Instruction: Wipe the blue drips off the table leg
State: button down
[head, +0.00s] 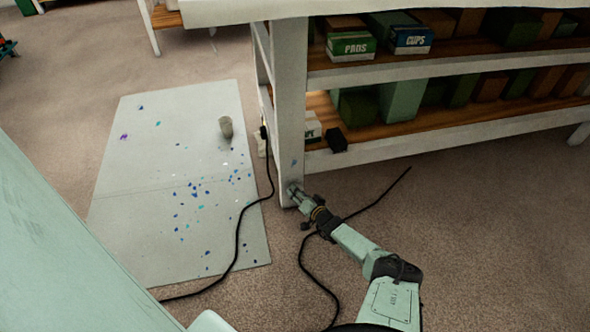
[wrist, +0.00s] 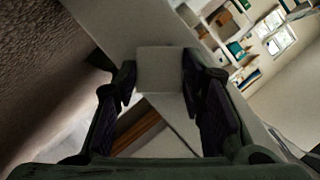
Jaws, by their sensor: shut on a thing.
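The white table leg (head: 289,120) stands at the near corner of the shelved table. A small blue mark (head: 294,163) shows on its lower face, above my gripper (head: 296,191). My gripper is at the foot of the leg, low near the floor. In the wrist view my gripper (wrist: 162,80) is shut on a pale grey square pad (wrist: 160,69), with a finger on each side of it. The pad appears against or very close to the pale leg (wrist: 118,22); I cannot tell whether they touch. Any drips behind the pad are hidden.
A black cable (head: 240,232) runs along the floor beside the leg, and another passes by my arm. Shelves (head: 440,140) hold boxes.

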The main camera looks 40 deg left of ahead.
jog(key=shift+w+d+f+b, duration=0.1)
jog(key=shift+w+d+b, duration=0.3)
jog(key=shift+w+d, duration=0.4)
jog(key=shift+w+a, duration=0.1)
jog(key=shift+s+a+r+p, duration=0.1)
jog(key=shift+s+a+p, duration=0.7)
jog(key=shift+s+a, duration=0.45)
jog(key=shift+s+a+r+p, duration=0.1)
jog(key=shift+s+a+p, duration=0.8)
jog(key=shift+s, duration=0.4)
jog(key=shift+s+d+r+p, duration=0.1)
jog(key=shift+s+d+p, duration=0.05)
jog(key=shift+d+p, duration=0.15)
jog(key=shift+s+d+f+p, duration=0.15)
jog(key=shift+s+d+p, duration=0.7)
jog(key=shift+d+p, duration=0.2)
jog(key=shift+s+d+f+p, duration=0.1)
jog(key=shift+s+d+p, duration=0.75)
jog(key=shift+d+p, duration=0.2)
